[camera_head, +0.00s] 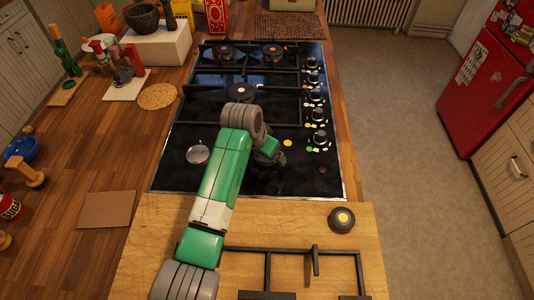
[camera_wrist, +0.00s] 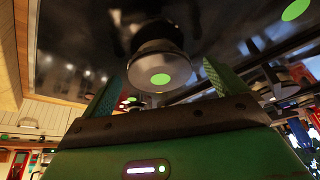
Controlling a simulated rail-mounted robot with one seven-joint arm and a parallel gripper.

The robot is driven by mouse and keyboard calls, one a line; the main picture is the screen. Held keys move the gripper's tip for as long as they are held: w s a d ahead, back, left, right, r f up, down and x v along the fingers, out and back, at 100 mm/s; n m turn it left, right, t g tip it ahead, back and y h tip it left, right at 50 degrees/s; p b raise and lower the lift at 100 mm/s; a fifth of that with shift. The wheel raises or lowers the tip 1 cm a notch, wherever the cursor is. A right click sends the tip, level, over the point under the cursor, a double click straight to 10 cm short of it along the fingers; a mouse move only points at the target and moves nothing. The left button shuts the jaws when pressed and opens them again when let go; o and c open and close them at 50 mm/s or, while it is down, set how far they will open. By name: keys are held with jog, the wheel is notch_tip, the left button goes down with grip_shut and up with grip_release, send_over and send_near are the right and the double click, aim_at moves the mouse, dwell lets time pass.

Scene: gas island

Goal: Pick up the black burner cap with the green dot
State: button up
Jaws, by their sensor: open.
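A dark round burner cap with a green dot (camera_wrist: 160,62) shows in the wrist view, near the hob's black glass surface. My gripper (camera_wrist: 164,72) is open, with one green finger on each side of the cap in that picture. I cannot tell whether either finger touches it. In the head view my gripper (camera_head: 268,157) is low over the front right part of the hob (camera_head: 225,178), and this cap is hidden or too dark to make out there.
A silver cap (camera_head: 198,154) sits left of my arm on the hob. A black cap with a yellow dot (camera_head: 341,219) lies on the wooden board (camera_head: 160,220), near a black grate (camera_head: 313,262). Knobs (camera_head: 319,139) line the hob's right side. Other burners (camera_head: 241,92) stand farther back.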

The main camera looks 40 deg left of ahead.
jog(key=c, duration=1.1)
jog(key=shift+c, duration=0.2)
jog(key=shift+r, duration=0.15)
